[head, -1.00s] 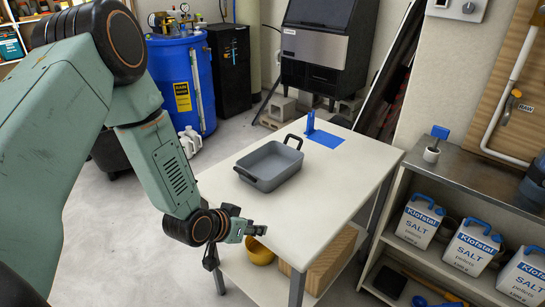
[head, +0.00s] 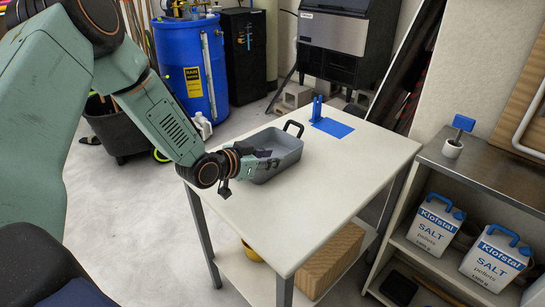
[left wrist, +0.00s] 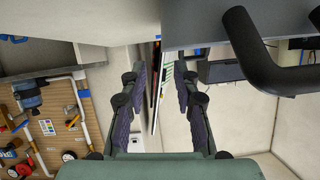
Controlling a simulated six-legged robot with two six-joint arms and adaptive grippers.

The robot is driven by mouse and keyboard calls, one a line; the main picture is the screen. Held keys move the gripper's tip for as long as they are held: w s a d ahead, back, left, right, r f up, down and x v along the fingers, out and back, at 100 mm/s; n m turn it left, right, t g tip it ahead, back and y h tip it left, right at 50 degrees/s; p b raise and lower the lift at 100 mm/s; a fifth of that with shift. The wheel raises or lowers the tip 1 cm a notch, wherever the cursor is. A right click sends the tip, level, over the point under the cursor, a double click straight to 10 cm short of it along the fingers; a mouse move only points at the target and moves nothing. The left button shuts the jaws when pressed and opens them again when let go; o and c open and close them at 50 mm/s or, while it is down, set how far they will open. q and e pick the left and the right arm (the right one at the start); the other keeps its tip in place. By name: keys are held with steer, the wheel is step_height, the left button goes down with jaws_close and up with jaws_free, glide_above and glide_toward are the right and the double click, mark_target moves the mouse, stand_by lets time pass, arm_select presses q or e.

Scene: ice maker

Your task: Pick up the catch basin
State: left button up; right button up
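The catch basin (head: 284,165) is a grey rectangular tub with black loop handles. It sits upright on the white table (head: 300,215), with its far handle (head: 293,127) in plain view. My left gripper (head: 264,160) is at the basin's near left side and hides its near handle and part of its wall. In the left wrist view my left gripper (left wrist: 160,88) is open, with nothing between its fingers. A black handle (left wrist: 262,65) and grey basin surface (left wrist: 200,22) show there, up and right of the fingers. Whether the gripper touches the basin cannot be told. My right gripper is not in view.
A blue stand on a blue mat (head: 333,127) is at the table's back. A shelf (head: 490,175) with salt jugs (head: 437,222) stands right. A blue barrel (head: 190,70) and an ice machine (head: 335,35) are behind. The table's right side is clear.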

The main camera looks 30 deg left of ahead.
arm_select(q)
steer(key=shift+w+a+f, duration=0.25)
steer(key=shift+w+a, duration=0.05)
steer(key=shift+w+f+b, duration=0.1)
steer(key=shift+w+b, duration=0.1)
steer(key=shift+b, duration=0.2)
steer(key=shift+w+d, duration=0.2)
steer(key=b+x, duration=0.1)
steer(key=x, duration=0.1)
steer(key=b+x, duration=0.1)
steer(key=x, duration=0.2)
steer(key=shift+s+f, duration=0.2)
steer(key=shift+f, duration=0.2)
steer(key=shift+w+b, duration=0.25)
steer(key=shift+b, duration=0.05)
steer(key=shift+w+d, duration=0.2)
steer(key=shift+a, duration=0.1)
steer(key=c, duration=0.4)
jaws_close()
